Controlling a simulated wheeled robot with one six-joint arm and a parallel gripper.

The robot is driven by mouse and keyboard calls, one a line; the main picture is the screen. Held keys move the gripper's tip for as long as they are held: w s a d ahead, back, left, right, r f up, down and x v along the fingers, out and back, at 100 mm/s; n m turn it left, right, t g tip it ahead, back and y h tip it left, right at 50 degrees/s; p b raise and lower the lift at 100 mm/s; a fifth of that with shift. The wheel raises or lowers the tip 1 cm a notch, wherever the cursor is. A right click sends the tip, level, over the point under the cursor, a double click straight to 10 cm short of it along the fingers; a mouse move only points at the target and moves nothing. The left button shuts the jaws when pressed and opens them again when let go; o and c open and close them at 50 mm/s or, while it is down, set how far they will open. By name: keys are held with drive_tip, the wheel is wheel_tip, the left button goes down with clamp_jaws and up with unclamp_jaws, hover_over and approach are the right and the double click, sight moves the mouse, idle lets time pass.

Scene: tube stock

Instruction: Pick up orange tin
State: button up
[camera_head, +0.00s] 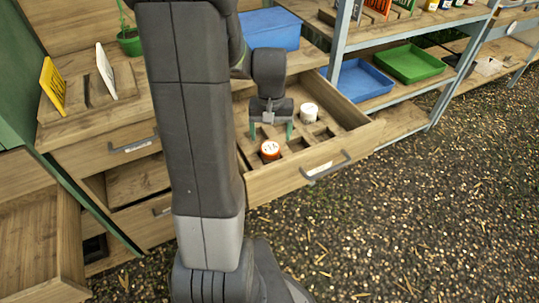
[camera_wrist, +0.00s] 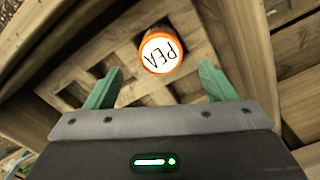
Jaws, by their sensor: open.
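The orange tin (camera_head: 270,150) stands in the open wooden drawer (camera_head: 317,158), near its front. My gripper (camera_head: 271,133) is over the drawer, just behind and above the tin in the head view. In the wrist view the two green fingers of my gripper (camera_wrist: 160,84) are spread wide. The tin lies ahead of the fingertips, roughly centred between them, with nothing held.
A white tin (camera_head: 309,112) stands farther back in the same drawer, which has wooden dividers. A blue box (camera_head: 270,30) sits on the bench behind. Blue (camera_head: 358,80) and green trays (camera_head: 410,63) are on the shelf to the right. Gravel floor is clear in front.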

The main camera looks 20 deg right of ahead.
sight(270, 147)
wheel_tip(270, 147, down, 7)
drive_tip(key=shift+s+a+r+b, duration=0.1)
drive_tip(key=shift+r+b, duration=0.05)
drive_tip(key=shift+b, duration=0.15)
drive_tip(key=c, duration=1.1)
